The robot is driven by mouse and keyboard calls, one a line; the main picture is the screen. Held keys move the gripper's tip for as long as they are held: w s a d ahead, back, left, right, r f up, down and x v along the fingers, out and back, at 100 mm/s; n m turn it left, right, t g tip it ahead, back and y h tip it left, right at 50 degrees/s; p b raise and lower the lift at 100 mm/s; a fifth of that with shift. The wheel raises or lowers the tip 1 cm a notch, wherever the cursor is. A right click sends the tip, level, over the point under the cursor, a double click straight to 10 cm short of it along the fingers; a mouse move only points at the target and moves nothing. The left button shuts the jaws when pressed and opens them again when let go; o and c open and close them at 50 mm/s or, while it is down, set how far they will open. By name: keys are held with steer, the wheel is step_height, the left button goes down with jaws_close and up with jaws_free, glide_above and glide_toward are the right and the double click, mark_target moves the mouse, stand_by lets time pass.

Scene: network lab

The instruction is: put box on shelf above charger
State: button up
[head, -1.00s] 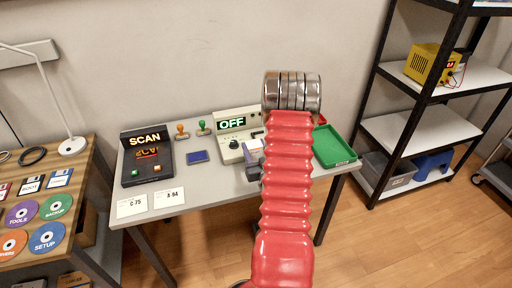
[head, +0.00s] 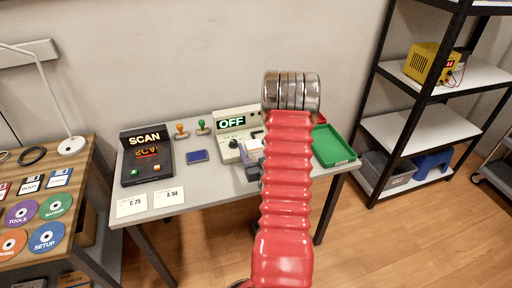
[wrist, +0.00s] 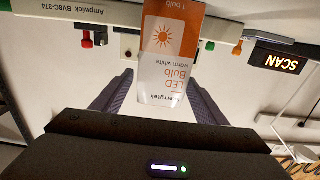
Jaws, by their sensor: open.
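The box (wrist: 170,55) is an orange and white LED bulb carton, seen upside down in the wrist view. It stands between the two dark fingers of my gripper (wrist: 160,76), which are open with a gap at either side of it. In the head view my red arm hides most of the gripper and the box; only a small dark and pale part shows left of the arm. The yellow charger (head: 427,63) with a red display and leads sits on a shelf board of the black rack at right. The shelf above it (head: 490,3) is cut off by the top edge.
The grey table (head: 225,185) holds a SCAN device (head: 147,158), an OFF device (head: 232,123), stamps, a blue pad (head: 197,156) and a green tray (head: 332,146). The middle shelf (head: 420,130) looks bare. A wooden desk with discs (head: 46,238) stands at left.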

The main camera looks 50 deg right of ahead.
steer(key=shift+s, duration=0.1)
steer(key=v, duration=1.2)
steer(key=shift+o, duration=0.4)
steer(key=shift+a+r, duration=0.1)
